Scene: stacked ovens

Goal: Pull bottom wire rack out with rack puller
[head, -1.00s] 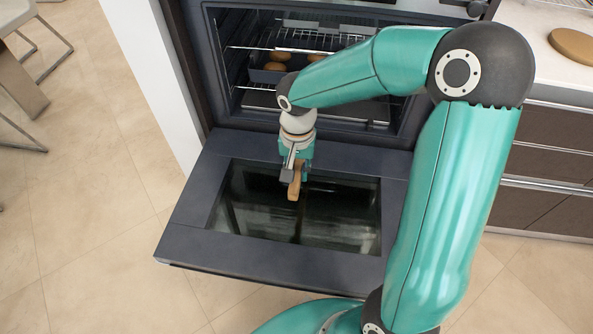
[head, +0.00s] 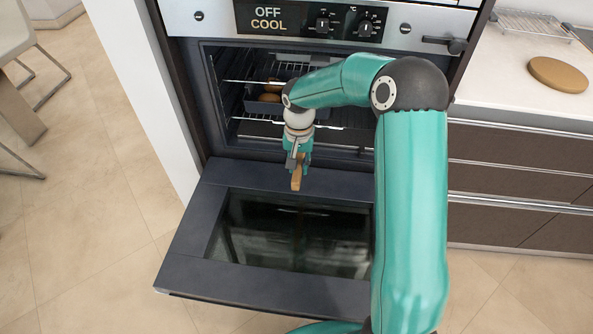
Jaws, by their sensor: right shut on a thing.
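My right gripper (head: 298,160) is shut on a wooden rack puller (head: 297,178), which hangs down over the lowered oven door, close to the oven opening. The open oven shows wire racks inside; a lower wire rack (head: 340,121) is partly hidden behind my right arm. The puller looks apart from the racks. I cannot make out a separate bottom rack clearly. My left gripper is not in view.
The oven door (head: 190,240) is folded down flat, with a dark glass pane. A dark pan (head: 262,105) with brown rolls sits inside. The control panel (head: 310,20) reads OFF COOL. A counter with a round board (head: 558,74) is right.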

